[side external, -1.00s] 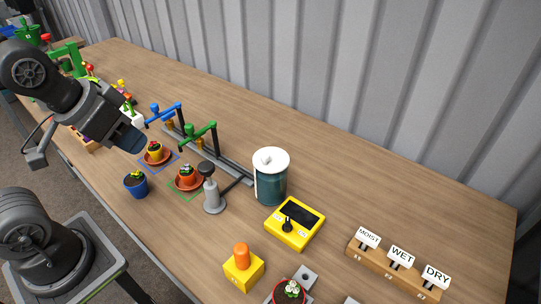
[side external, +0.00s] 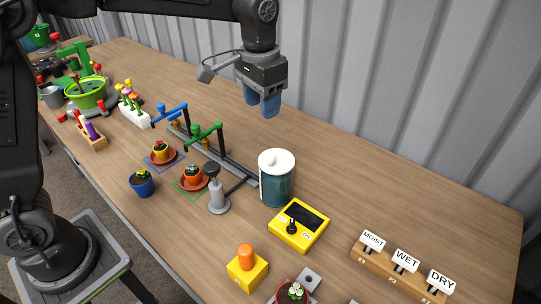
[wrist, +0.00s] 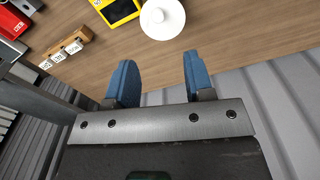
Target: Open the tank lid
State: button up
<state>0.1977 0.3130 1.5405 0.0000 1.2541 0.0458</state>
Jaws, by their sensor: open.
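The tank (side external: 275,188) is a dark teal cylinder standing on the table, with a white lid (side external: 277,160) seated on top. The lid has a small round knob at its middle. In the wrist view the lid (wrist: 163,17) shows from above, beyond the fingertips. My gripper (side external: 265,107) has blue fingers pointing down. It is open and empty, above and behind the tank, apart from the lid. In the wrist view my gripper (wrist: 156,75) shows a clear gap between its two blue fingers.
A yellow meter box (side external: 299,225) stands just right of the tank. A grey pump (side external: 217,190) and rail with blue and green taps (side external: 205,135) stand left of it. A sign rack (side external: 398,265) is at right. A corrugated wall (side external: 400,90) closes the back.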

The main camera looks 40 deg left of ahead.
aim_at(271, 156)
jog(key=f, duration=0.5)
jog(key=w+f, duration=0.1)
jog(key=f, duration=0.4)
jog(key=d+f, duration=0.1)
jog(key=f, duration=0.4)
jog(key=shift+w+f, duration=0.1)
jog(key=shift+w, duration=0.15)
grip_shut()
